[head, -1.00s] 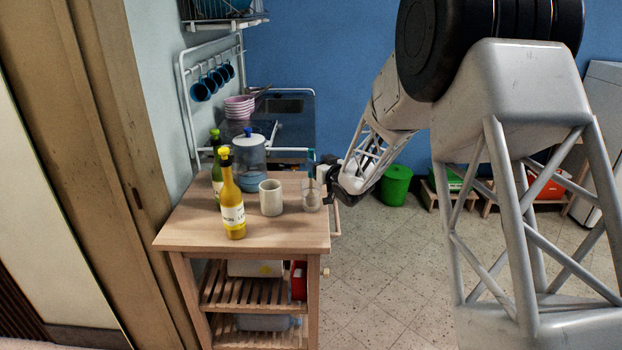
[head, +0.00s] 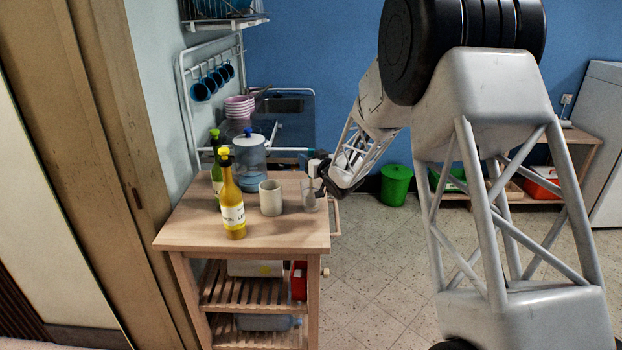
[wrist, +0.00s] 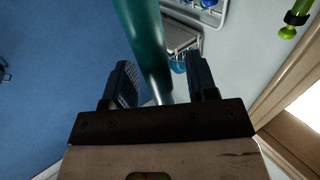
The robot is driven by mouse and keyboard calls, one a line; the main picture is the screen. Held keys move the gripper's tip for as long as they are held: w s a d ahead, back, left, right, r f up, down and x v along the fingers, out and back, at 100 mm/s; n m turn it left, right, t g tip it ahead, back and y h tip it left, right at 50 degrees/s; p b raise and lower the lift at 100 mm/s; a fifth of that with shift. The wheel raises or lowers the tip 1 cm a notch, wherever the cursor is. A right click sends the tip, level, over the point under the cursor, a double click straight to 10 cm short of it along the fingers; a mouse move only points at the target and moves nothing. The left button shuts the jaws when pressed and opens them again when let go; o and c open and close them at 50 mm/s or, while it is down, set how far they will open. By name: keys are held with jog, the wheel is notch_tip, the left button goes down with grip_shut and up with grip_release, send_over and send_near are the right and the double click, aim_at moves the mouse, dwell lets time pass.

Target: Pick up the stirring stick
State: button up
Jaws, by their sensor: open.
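A teal rod, which looks like the stirring stick (wrist: 145,35), runs from the top edge of the wrist view down between my fingers. My gripper (wrist: 160,80) is open, with one finger on each side of the rod. I cannot tell whether either finger touches it. In the head view my gripper (head: 311,165) is at the clear glass (head: 309,197), just above its rim, near the right edge of the wooden cart top.
On the cart top (head: 275,235), a beige mug (head: 270,198) stands left of the glass. Floor to the right is clear up to a green bin (head: 396,185).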

jog(key=shift+w+a, duration=0.35)
jog(key=shift+w, duration=0.15)
grip_shut()
dwell(0.4)
